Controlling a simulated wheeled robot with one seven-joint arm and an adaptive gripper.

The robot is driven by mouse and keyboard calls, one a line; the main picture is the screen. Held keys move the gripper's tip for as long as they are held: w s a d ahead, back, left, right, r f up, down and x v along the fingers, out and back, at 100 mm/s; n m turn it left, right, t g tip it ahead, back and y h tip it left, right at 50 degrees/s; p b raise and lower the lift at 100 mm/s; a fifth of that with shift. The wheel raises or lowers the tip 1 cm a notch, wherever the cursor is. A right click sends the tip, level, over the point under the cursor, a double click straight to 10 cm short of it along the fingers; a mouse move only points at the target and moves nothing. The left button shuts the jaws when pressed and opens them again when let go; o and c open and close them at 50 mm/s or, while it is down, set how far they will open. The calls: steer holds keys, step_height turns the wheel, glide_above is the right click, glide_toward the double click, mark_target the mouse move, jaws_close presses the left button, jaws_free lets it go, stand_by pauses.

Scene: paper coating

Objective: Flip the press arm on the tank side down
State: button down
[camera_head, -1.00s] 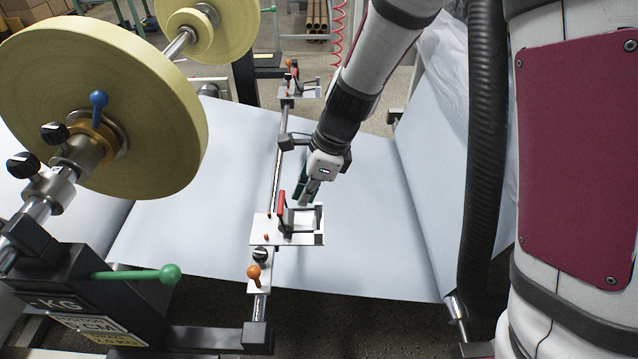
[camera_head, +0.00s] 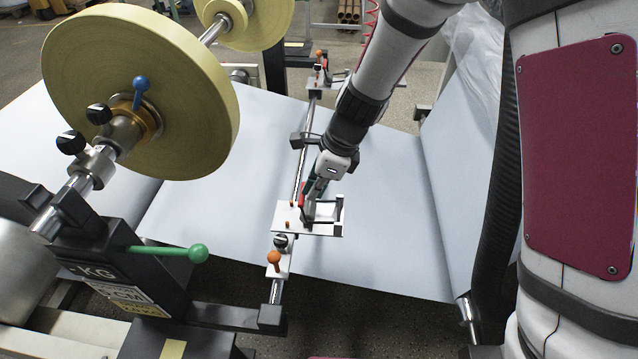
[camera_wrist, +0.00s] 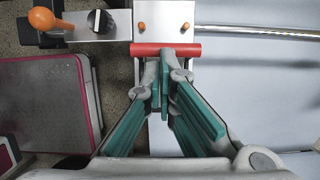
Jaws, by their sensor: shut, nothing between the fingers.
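The near press arm has a red handle (camera_head: 303,192), standing up at a white plate (camera_head: 290,222) on the steel rod. In the wrist view the red handle (camera_wrist: 146,49) lies crosswise at my fingertips. My gripper (camera_wrist: 166,52) is shut and empty, with its green-padded fingers together against or just beside the handle's middle; I cannot tell if they touch. In the head view my gripper (camera_head: 309,212) is low over the plate, partly hiding the handle and the bracket. Two orange pegs (camera_wrist: 142,26) stick up from the plate beyond the handle.
An orange knob (camera_head: 274,258) and a black knob (camera_head: 281,241) sit on the rod's near end. A green lever (camera_head: 198,253) and a large yellow roll (camera_head: 190,70) are at left. A second clamp (camera_head: 318,80) is farther along the rod. White paper (camera_head: 390,240) spreads underneath.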

stand_by(0.3)
steer(key=d+p+v, duration=0.1)
steer(key=p+v, duration=0.3)
steer(key=v, duration=0.9)
steer(key=shift+d+f, duration=0.3)
steer(key=shift+d, duration=0.1)
steer(key=s+d+r+n+t+p, duration=0.1)
steer(key=s+d+r+n+p, duration=0.35)
steer(key=r, duration=0.45)
steer(key=s+d+r+n+t+p, duration=0.1)
steer(key=s+d+r+n+p, duration=0.1)
steer(key=s+d+r+n, duration=0.45)
steer(key=s+d+r+n+t+h+p, duration=0.1)
steer(key=s+d+r+n+h+p, duration=0.1)
steer(key=s+r, duration=0.3)
steer(key=s+d+r+n+t+h+p, duration=0.1)
steer(key=s+d+r+n+h+p, duration=0.1)
steer(key=s, duration=1.1)
step_height(320, 180, up, 4)
steer(key=d+n+p, duration=0.1)
steer(key=d+n, duration=0.1)
steer(key=n, duration=0.1)
steer(key=shift+d+r, duration=0.2)
steer(key=shift+d, duration=0.15)
